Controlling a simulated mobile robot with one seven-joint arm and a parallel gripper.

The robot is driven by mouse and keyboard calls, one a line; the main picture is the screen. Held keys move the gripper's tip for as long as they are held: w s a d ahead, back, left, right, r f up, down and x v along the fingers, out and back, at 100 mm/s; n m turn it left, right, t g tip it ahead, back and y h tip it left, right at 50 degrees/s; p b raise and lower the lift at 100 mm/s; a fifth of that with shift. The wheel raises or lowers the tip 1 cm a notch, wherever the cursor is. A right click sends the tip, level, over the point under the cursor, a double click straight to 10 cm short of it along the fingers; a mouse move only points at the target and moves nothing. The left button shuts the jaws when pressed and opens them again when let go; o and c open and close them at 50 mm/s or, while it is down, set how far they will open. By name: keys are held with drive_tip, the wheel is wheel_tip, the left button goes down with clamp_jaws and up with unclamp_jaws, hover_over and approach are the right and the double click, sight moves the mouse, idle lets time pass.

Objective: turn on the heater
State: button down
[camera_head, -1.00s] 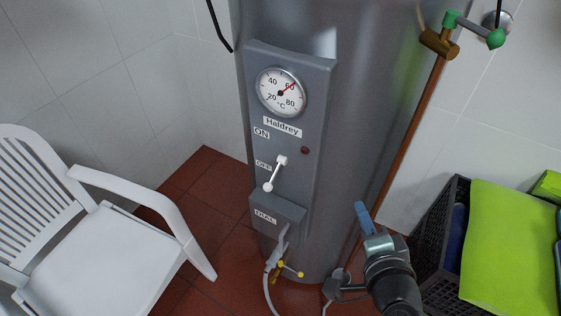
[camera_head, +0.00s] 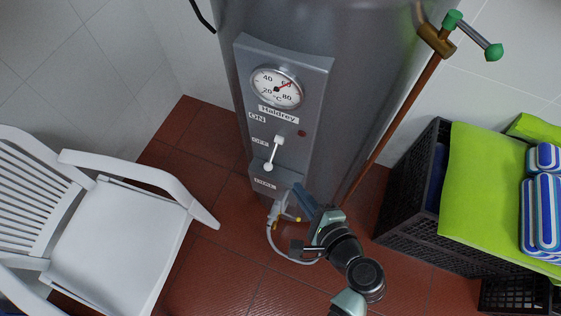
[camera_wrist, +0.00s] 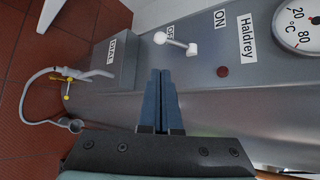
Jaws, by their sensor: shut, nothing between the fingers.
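The heater (camera_head: 345,60) is a tall grey cylinder with a grey control panel (camera_head: 308,90). On the panel, a white lever (camera_head: 273,154) slants down and left past the OFF label, its rounded end well below the ON label (camera_head: 257,118). In the wrist view the lever (camera_wrist: 176,43) lies just beyond my fingertips. A dark red lamp (camera_head: 302,133) sits right of the lever. My gripper (camera_head: 299,187) has its blue fingers shut and empty, below and right of the lever. In the wrist view the fingertips (camera_wrist: 161,72) are close together, pointing towards the panel, apart from the lever.
A round dial (camera_head: 277,88) reads about 60 °C. A hose with a yellow-handled valve (camera_head: 287,215) hangs under the panel. A white chair (camera_head: 115,235) stands left, a black crate (camera_head: 408,195) with a green cushion right. A copper pipe (camera_head: 400,115) runs beside the heater.

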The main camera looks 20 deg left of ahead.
sight(272, 155)
drive_tip(key=shift+w+a, duration=0.1)
drive_tip(key=x, duration=1)
drive_tip(key=shift+r+p, duration=0.15)
drive_tip(key=shift+p, duration=0.3)
drive_tip(key=shift+r+p, duration=0.1)
drive_tip(key=shift+p, duration=0.45)
